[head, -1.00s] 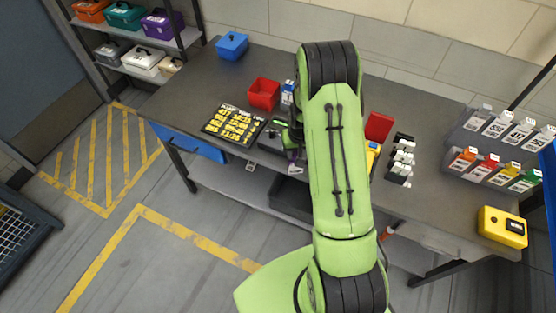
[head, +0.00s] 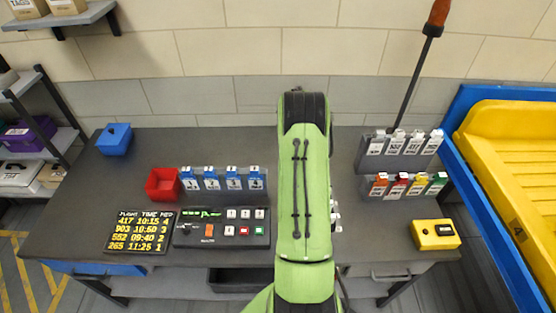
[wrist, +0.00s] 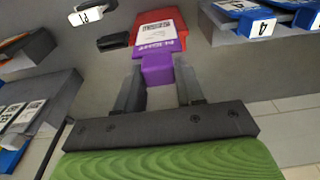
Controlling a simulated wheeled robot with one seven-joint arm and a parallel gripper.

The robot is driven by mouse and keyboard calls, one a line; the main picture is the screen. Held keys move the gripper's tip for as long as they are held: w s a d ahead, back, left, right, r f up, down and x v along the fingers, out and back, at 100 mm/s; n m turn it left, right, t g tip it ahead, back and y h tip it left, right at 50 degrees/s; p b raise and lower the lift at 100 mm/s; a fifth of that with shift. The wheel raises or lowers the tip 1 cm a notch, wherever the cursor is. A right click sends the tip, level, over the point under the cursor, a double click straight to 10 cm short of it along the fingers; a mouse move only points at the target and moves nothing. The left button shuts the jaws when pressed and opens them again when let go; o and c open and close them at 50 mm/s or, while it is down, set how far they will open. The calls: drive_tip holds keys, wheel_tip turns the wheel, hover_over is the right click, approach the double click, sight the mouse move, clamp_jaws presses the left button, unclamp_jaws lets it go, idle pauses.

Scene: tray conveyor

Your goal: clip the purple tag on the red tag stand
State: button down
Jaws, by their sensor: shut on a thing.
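My gripper (wrist: 158,88) shows in the wrist view, with its two fingers closed on the purple tag (wrist: 157,71). The tag has a pale barcode label and a purple band with white lettering. The red tag stand (wrist: 170,15) is a red panel just beyond the tag, and the tag's label overlaps it in the picture. I cannot tell whether the tag touches or is clipped on the stand. In the head view my arm hides the gripper, the purple tag and the red stand.
Blue tags on a grey rack (head: 222,179) stand left of my arm, behind a control box (head: 222,228). A red bin (head: 163,185) and a flight board (head: 140,232) are further left. Tag racks (head: 402,165) and a yellow box (head: 434,235) are at right.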

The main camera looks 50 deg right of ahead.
drive_tip(key=shift+s+a+f, duration=0.1)
drive_tip(key=shift+s+a, duration=0.05)
drive_tip(key=shift+f, duration=0.25)
drive_tip(key=shift+f+b, duration=0.6)
drive_tip(key=shift+f, duration=0.15)
wheel_tip(320, 180, down, 3)
drive_tip(key=b, duration=0.3)
drive_tip(key=shift+f, duration=0.15)
drive_tip(key=c, duration=0.6)
unclamp_jaws()
